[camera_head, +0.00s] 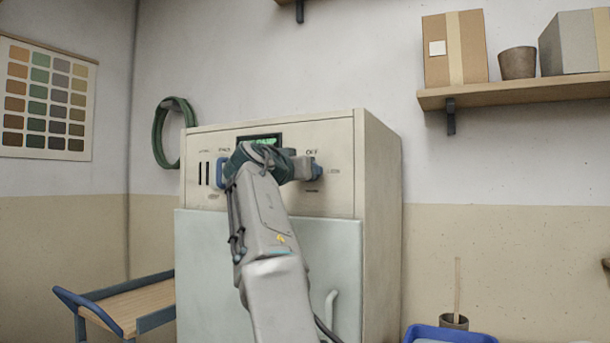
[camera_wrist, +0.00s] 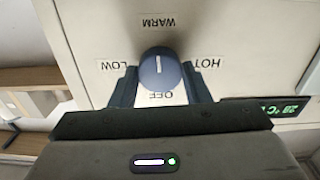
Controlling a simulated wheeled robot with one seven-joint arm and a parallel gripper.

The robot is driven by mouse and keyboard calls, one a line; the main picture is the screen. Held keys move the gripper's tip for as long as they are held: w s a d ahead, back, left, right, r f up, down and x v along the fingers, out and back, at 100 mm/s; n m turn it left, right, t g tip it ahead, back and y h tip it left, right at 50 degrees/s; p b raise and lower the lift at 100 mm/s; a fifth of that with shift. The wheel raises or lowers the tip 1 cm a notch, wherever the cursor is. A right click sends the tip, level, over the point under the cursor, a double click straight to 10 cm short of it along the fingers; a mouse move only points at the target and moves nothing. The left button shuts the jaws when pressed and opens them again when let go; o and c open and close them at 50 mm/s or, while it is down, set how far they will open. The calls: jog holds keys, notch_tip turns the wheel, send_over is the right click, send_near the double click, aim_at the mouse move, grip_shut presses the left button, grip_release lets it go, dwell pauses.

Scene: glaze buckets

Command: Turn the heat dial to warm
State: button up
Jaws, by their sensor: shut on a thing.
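The heat dial (camera_wrist: 160,68) is a round blue-grey knob with a white pointer line, on the cream front panel of a cabinet. The wrist view shows its labels upside down: WARM above the knob, OFF below, LOW left, HOT right. The pointer line lies along the WARM–OFF axis; I cannot tell for certain which end is the tip. My gripper (camera_wrist: 159,82) is shut on the dial, with one dark finger on each side.
The cream cabinet (camera_head: 382,200) has a pale door (camera_head: 205,260) with a white handle (camera_head: 331,312) below the panel. A green display (camera_wrist: 285,108) reads about 28 °C. A blue-framed cart (camera_head: 85,298) stands left, a blue tub (camera_head: 450,334) right. A shelf (camera_head: 510,93) hangs upper right.

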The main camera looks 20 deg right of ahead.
jog(key=shift+m, duration=0.3)
dwell(0.4)
jog(key=o, duration=1)
jog(key=shift+a, duration=0.1)
jog(key=b+v, duration=0.4)
jog(key=v, duration=0.9)
jog(key=shift+s+a, duration=0.2)
jog(key=shift+a, duration=0.05)
jog(key=shift+w+d, duration=0.1)
